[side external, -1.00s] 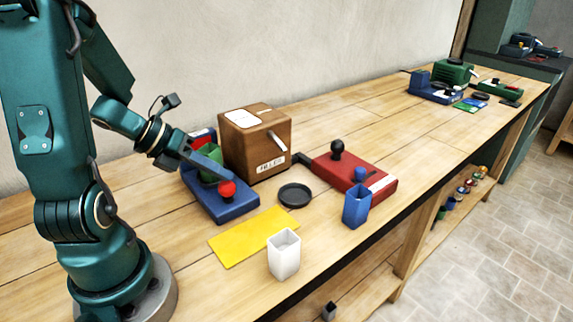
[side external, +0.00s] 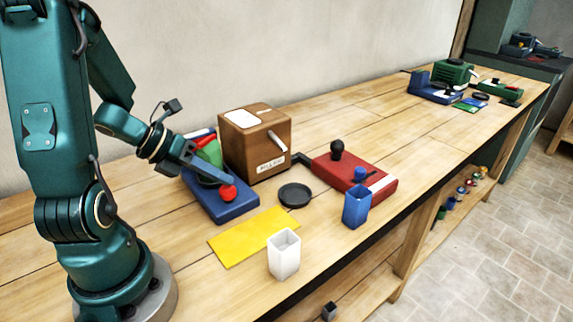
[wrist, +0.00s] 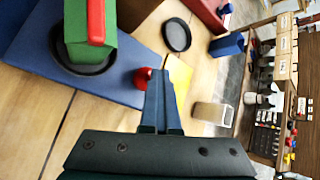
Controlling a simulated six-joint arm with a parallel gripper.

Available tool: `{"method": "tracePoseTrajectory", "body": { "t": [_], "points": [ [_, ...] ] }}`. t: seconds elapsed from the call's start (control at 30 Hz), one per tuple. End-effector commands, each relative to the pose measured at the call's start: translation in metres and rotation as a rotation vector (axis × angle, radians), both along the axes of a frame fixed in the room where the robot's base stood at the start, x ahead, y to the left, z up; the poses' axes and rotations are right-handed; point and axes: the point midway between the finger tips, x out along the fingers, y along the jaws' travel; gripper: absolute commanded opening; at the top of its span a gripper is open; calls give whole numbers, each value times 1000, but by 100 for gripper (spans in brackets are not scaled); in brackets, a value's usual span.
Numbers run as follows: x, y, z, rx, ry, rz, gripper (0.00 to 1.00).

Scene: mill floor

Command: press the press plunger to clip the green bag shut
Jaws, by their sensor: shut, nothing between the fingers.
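The blue press (side external: 226,209) stands on the bench beside my arm. Its plunger has a red ball knob (side external: 228,193) at the front right. My gripper (side external: 223,183) is shut and empty, tilted down, with its tips at the knob and apparently touching it. In the wrist view the tips (wrist: 158,77) lie beside the knob (wrist: 142,76) and partly cover it. The green bag (side external: 210,152) stands at the back of the press, partly hidden by my wrist. In the wrist view the bag (wrist: 77,32) sits in a round black holder, with a red bar (wrist: 96,20) across its top.
A wooden box grinder (side external: 252,144) stands close behind the press. A black dish (side external: 294,195), yellow mat (side external: 245,238), white cup (side external: 284,257), blue cup (side external: 357,208) and red scale-like unit (side external: 362,180) lie to the right. The bench between them is partly clear.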

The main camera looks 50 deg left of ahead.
Motion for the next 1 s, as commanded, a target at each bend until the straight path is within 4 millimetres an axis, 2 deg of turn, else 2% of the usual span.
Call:
{"method": "tracePoseTrajectory", "body": {
  "t": [0.33, 0.73, 1.0],
  "points": [
    [-1, 0, 0, 1, 4, -1, 0],
    [0, 0, 22, 3, 0, -2, 0],
    [-1, 0, 26, 0, 2, -1, 0]
  ]
}}
